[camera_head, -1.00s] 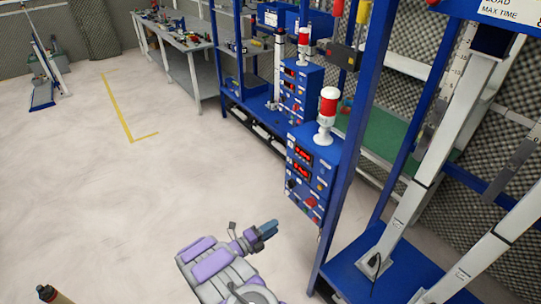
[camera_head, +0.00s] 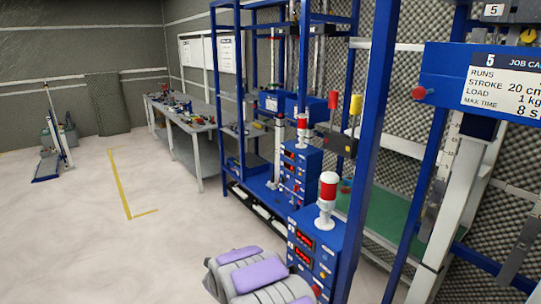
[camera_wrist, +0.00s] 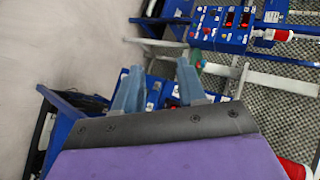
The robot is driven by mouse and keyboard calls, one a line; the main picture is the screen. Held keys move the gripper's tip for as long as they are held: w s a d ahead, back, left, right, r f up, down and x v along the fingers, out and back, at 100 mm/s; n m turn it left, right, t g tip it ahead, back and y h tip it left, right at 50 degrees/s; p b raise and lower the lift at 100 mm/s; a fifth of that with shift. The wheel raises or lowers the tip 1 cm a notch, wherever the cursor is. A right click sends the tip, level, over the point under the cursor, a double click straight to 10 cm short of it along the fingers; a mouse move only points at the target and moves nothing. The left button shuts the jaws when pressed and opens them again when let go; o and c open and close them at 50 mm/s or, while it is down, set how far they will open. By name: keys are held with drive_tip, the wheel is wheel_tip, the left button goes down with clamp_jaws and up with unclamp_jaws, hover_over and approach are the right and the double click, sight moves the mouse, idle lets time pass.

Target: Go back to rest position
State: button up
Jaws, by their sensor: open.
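My gripper (camera_wrist: 158,84) shows in the wrist view as two blue-grey fingers, apart and with nothing held between them. Blue control box parts show behind and between the fingers. In the head view only my grey arm with purple pads shows at the bottom centre, in front of a blue control box (camera_head: 312,248) with red displays. The gripper itself does not show in the head view.
Blue rig frames line the right side, with a near blue post (camera_head: 368,150) and a red-and-white lamp (camera_head: 326,198). A job card (camera_head: 505,85) hangs at right. A grey workbench (camera_head: 182,122) stands farther back. The pale floor (camera_head: 75,230) at left is open.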

drive_tip(key=s+d+r+n+g+y, duration=0.25)
drive_tip(key=s+r+n, duration=0.25)
drive_tip(key=s+r, duration=0.25)
drive_tip(key=s+d+r+n+g+y, duration=0.1)
drive_tip(key=s+r+n+g+y, duration=0.2)
drive_tip(key=s+r+n, duration=0.45)
drive_tip(key=s+d+n+g+h, duration=0.1)
drive_tip(key=s+d, duration=0.5)
drive_tip(key=s, duration=0.7)
drive_tip(key=s+d+n+g+h, duration=0.1)
drive_tip(key=s+d+n+g, duration=0.2)
drive_tip(key=s+d, duration=0.4)
drive_tip(key=s+d+n+g+h, duration=0.2)
drive_tip(key=s+d+g, duration=0.2)
drive_tip(key=s, duration=1.5)
drive_tip(key=d, duration=0.3)
drive_tip(key=shift+s+r, duration=0.25)
